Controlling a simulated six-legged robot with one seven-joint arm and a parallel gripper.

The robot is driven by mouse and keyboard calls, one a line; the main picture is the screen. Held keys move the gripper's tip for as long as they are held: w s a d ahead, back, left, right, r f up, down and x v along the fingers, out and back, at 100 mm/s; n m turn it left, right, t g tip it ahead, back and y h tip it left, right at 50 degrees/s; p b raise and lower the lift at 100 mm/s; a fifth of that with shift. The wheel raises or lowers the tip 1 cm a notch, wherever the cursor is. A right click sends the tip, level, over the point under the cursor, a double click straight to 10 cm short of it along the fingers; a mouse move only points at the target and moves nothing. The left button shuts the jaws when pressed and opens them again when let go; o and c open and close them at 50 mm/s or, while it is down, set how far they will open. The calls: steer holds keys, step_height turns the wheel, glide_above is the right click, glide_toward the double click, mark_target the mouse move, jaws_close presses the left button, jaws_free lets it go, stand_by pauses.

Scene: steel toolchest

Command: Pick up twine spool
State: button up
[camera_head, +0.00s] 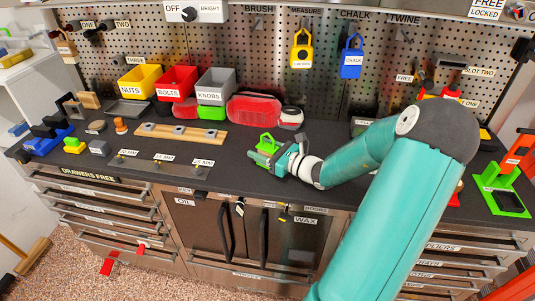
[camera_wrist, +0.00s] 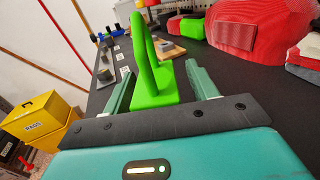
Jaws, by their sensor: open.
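A bright green piece with an upright loop (camera_head: 268,143), which I take to be the twine spool, is on the dark worktop near its front edge. No writing on it is readable. In the wrist view the green piece (camera_wrist: 151,82) has a flat block below and a tall loop above. My gripper (camera_head: 270,155) is low over the worktop at this piece. In the wrist view my gripper (camera_wrist: 160,78) is open, with one finger on each side of the green piece. A gap shows beside the right finger; contact at the left finger is unclear.
Yellow, red and grey bins (camera_head: 176,82) and a red bundle (camera_head: 254,108) stand behind. A wooden strip (camera_head: 180,133) lies to the left. Yellow (camera_head: 301,52) and blue (camera_head: 351,60) looped pieces hang on the pegboard, left of the TWINE label. The worktop's front edge is close.

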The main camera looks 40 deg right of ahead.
steer(key=c, duration=1.1)
steer(key=shift+r, duration=0.15)
